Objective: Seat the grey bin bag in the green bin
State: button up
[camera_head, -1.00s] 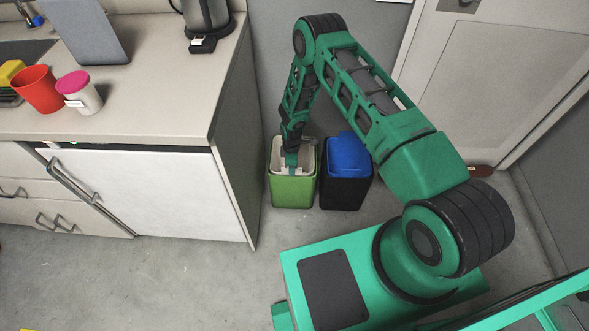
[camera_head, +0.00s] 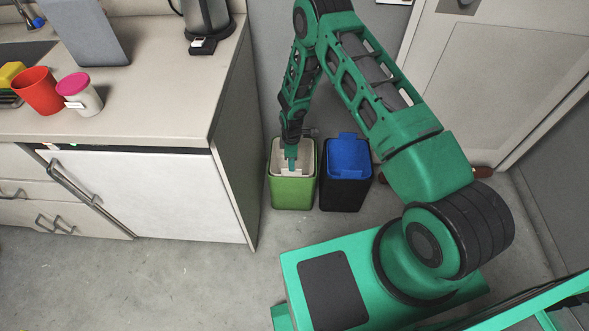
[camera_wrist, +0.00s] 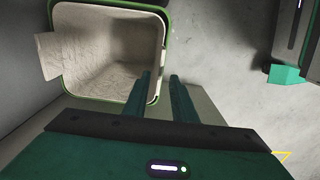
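The green bin (camera_head: 292,195) stands on the floor by the counter's end. The pale grey bag (camera_head: 280,155) lines its inside; in the wrist view the bag (camera_wrist: 105,60) looks creased and spread along the walls, with a flap sticking out over the left rim. My gripper (camera_head: 291,166) points down at the bin's mouth. I cannot tell whether either finger touches the rim.
A black bin (camera_head: 343,197) with a blue liner (camera_head: 349,155) stands just right of the green bin. The counter (camera_head: 150,110) with a red cup (camera_head: 38,90) and a kettle is at left. A door (camera_head: 500,75) is at right. Floor in front is clear.

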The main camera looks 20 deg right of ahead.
notch_tip(320, 180, up, 6)
dwell(0.4)
jog(key=s+d+r+m, duration=0.2)
jog(key=d+r, duration=0.3)
jog(key=r, duration=0.4)
jog(key=s+d+r+m+h, duration=0.1)
jog(key=d+r+m, duration=0.3)
jog(key=r, duration=0.5)
jog(key=s+d+r+m, duration=0.1)
jog(key=s+d+r, duration=0.1)
jog(key=d+r, duration=0.6)
jog(key=s+d+r+m, duration=0.2)
jog(key=s+r+m, duration=0.2)
jog(key=s+r, duration=0.5)
jog(key=s+d+r+m, duration=0.3)
jog(key=s+r+m, duration=0.1)
jog(key=s+r, duration=0.55)
jog(key=s+r+m, duration=0.1)
jog(key=s+m, duration=0.2)
jog(key=s, duration=0.5)
jog(key=s+r+m+y, duration=0.1)
jog(key=s+r+m, duration=0.1)
jog(key=s, duration=0.6)
jog(key=shift+s+m, duration=0.15)
jog(key=shift+m, duration=0.25)
